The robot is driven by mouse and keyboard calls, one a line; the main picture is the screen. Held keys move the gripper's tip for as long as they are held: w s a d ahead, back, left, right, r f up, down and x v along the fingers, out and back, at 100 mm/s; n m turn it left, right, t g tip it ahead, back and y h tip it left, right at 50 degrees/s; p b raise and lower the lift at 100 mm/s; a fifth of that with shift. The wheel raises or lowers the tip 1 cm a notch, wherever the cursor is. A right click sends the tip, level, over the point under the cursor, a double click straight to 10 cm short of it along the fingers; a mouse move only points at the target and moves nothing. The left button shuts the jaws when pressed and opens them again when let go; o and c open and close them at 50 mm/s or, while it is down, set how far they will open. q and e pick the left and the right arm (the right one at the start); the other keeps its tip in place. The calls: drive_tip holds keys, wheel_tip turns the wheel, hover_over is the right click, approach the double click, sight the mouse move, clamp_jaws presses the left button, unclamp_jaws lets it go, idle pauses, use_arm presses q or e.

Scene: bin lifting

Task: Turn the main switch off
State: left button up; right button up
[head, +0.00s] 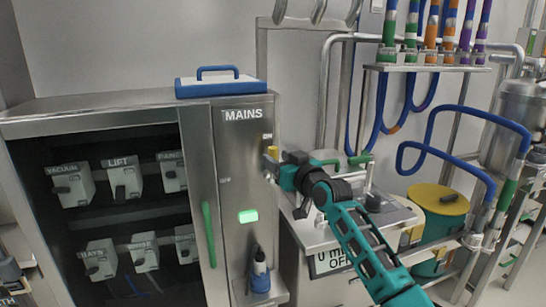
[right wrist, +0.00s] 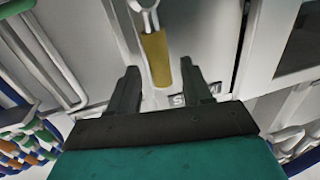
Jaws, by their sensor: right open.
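The main switch is on the right side of the steel cabinet marked MAINS (head: 243,114). Its yellow handle (head: 272,152) stands just below a small label that seems to read ON. In the right wrist view the yellow handle (right wrist: 155,58) hangs from a metal ring, ahead of the fingertips and roughly between them. My right gripper (head: 274,168) is open and empty, close by the handle; contact cannot be told. Its two dark fingers (right wrist: 157,72) show in the wrist view. A green lamp (head: 248,216) glows on the panel. My left gripper is not seen.
The open cabinet bay on the left holds several labelled switch boxes (head: 124,178). A green door handle (head: 208,235) stands beside the panel. A blue-handled case (head: 220,84) lies on top. A steel bench (head: 320,235), pipes and a yellow-lidded drum (head: 438,198) crowd the right.

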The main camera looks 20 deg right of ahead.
sight(275, 158)
drive_tip(key=shift+x, duration=1.6)
clamp_jaws()
